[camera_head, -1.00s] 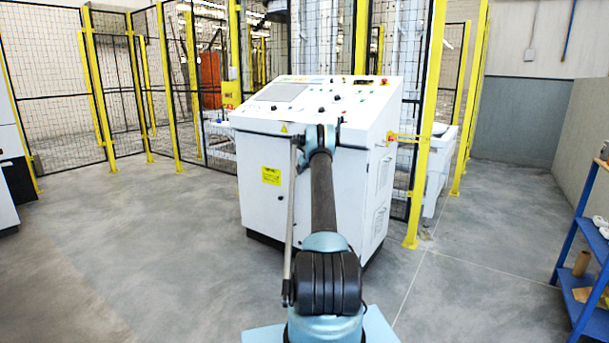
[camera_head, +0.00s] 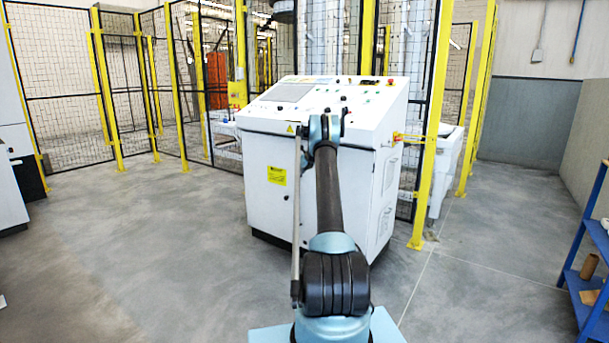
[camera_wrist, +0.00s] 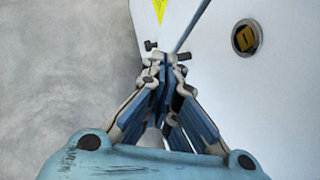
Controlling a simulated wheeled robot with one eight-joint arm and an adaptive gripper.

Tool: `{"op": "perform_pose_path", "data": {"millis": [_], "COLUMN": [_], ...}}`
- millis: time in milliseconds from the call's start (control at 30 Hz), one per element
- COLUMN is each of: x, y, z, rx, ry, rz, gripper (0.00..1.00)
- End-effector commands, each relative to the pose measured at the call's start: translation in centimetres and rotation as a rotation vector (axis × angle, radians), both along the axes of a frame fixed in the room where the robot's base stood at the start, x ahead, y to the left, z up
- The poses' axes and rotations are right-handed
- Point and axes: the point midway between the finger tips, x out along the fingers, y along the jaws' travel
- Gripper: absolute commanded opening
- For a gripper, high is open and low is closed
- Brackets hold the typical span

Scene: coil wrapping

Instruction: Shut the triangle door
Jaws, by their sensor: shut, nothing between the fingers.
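The white control cabinet (camera_head: 268,205) stands ahead in the head view, with a small triangle sign (camera_head: 290,128) on its front. Its front panel looks flush with the cabinet, but I cannot tell if it is fully shut. In the wrist view, a dark seam (camera_wrist: 188,28) splits two white panels. The left panel carries part of a yellow label (camera_wrist: 160,9), the right one a round latch (camera_wrist: 244,38). My gripper (camera_wrist: 164,55) is shut and empty, its tips in front of the white panels near the seam. I cannot tell if they touch. My arm hides part of the front.
A yellow-posted mesh fence (camera_head: 183,90) stands behind and left of the cabinet. A yellow post (camera_head: 432,140) is close to its right side. A blue shelf (camera_head: 590,260) is at the right edge. Grey floor (camera_head: 130,240) is clear at left and front.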

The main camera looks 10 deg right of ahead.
Motion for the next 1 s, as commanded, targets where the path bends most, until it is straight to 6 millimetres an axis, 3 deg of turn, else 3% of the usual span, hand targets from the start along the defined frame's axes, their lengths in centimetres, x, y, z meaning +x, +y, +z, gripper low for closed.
{"op": "perform_pose_path", "data": {"millis": [400, 833, 1000], "x": [-3.0, -4.9, -7.7], "y": [2.8, 4.1, 5.3], "z": [4.3, 6.9, 9.7], "rx": [0.000, -0.017, -0.102], "ry": [0.001, 0.001, -0.002], "rz": [-0.002, 0.013, 0.106], "gripper": [0.00, 0.00, 0.00]}}
